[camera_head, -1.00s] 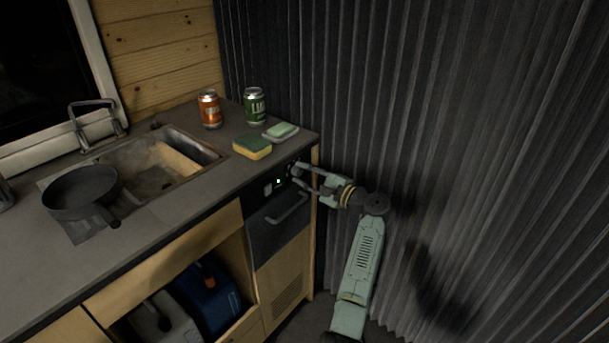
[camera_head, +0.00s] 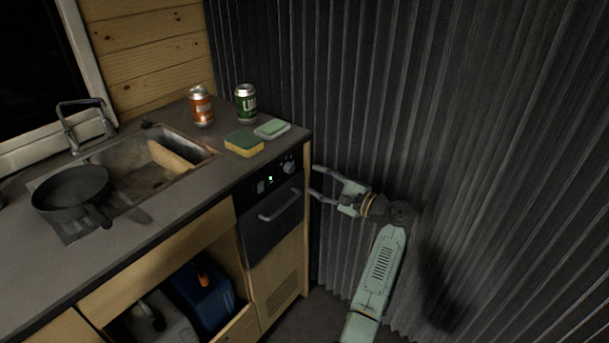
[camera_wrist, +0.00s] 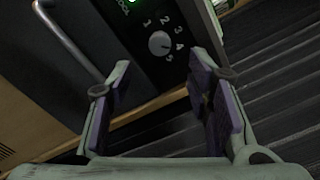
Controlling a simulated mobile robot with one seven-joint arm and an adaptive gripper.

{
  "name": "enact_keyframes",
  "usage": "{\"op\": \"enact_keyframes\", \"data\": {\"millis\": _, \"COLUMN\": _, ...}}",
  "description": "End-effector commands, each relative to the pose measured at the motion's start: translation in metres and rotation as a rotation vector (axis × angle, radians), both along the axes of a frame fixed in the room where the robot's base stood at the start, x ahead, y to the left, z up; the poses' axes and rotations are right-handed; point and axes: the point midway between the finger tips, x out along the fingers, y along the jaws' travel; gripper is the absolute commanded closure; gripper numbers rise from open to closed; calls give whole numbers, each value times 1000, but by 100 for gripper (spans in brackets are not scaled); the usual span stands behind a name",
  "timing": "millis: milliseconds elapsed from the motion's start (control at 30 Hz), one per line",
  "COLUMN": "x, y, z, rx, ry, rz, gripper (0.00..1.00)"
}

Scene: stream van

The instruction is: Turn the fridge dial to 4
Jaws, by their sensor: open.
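The fridge dial (camera_head: 289,167) is a small round light knob at the right end of the dark fridge panel. In the wrist view the dial (camera_wrist: 160,43) has the numbers 1 to 5 printed around its top and right side. I cannot tell for sure which number its mark points at. My gripper (camera_head: 315,181) is open and empty, to the right of the panel and apart from the dial. In the wrist view the dial shows beyond and between the fingertips of my gripper (camera_wrist: 162,64).
The fridge handle (camera_head: 281,205) sticks out below the panel. A sponge (camera_head: 244,144), a soap dish (camera_head: 272,129), an orange can (camera_head: 201,106) and a green can (camera_head: 246,103) stand on the counter above. A corrugated dark wall (camera_head: 480,130) is close on the right.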

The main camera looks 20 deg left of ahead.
Motion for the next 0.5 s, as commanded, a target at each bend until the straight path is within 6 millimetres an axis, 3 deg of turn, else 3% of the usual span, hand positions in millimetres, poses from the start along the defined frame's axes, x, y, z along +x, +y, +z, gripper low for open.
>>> {"op": "enact_keyframes", "data": {"millis": 200, "x": -11, "y": -30, "z": 0, "rx": 0, "ry": 0, "rz": 0, "gripper": 54}}
{"op": "enact_keyframes", "data": {"millis": 500, "x": -14, "y": -37, "z": 0, "rx": 0, "ry": 0, "rz": 1, "gripper": 54}}
